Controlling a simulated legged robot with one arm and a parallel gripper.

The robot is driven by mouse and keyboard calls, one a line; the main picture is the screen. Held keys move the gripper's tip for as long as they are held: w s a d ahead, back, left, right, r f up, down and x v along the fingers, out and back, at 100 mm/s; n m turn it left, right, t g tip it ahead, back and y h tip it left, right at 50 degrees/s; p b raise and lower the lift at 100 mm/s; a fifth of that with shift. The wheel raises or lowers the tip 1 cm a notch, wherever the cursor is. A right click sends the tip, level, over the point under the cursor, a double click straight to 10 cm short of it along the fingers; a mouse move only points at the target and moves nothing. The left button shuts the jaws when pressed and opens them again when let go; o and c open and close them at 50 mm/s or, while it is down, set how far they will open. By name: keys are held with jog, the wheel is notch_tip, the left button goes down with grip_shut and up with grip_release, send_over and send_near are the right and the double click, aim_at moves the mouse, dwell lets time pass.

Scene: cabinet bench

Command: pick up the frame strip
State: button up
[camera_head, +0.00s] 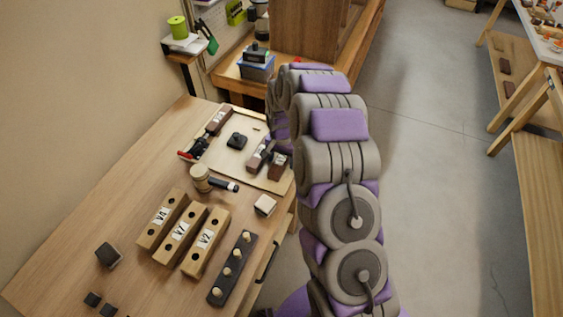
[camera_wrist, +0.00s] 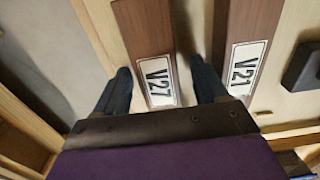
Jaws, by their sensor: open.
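In the wrist view, a dark brown wooden strip labelled V27 (camera_wrist: 147,30) lies between the two dark fingers of my gripper (camera_wrist: 160,68). My gripper is open, one finger on each side of this strip, and I see no clear contact. A second brown strip labelled V21 (camera_wrist: 246,30) lies just right of the right finger. In the head view, two dark brown strips, likely V27 (camera_head: 280,165) and V21 (camera_head: 260,156), lie at the right end of a pale tray (camera_head: 222,160). My arm hides the gripper and part of the strips there.
On the tray are a black knobbed piece (camera_head: 237,140) and another brown strip (camera_head: 218,120). A mallet (camera_head: 203,180), several light wooden blocks (camera_head: 163,219), a pegged dark rail (camera_head: 232,268) and a small pale block (camera_head: 265,205) stand nearby on the bench (camera_head: 90,215). A cabinet (camera_head: 310,30) stands behind.

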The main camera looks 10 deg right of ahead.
jog(key=shift+c, duration=0.2)
jog(key=c, duration=1.1)
jog(key=shift+r, duration=0.2)
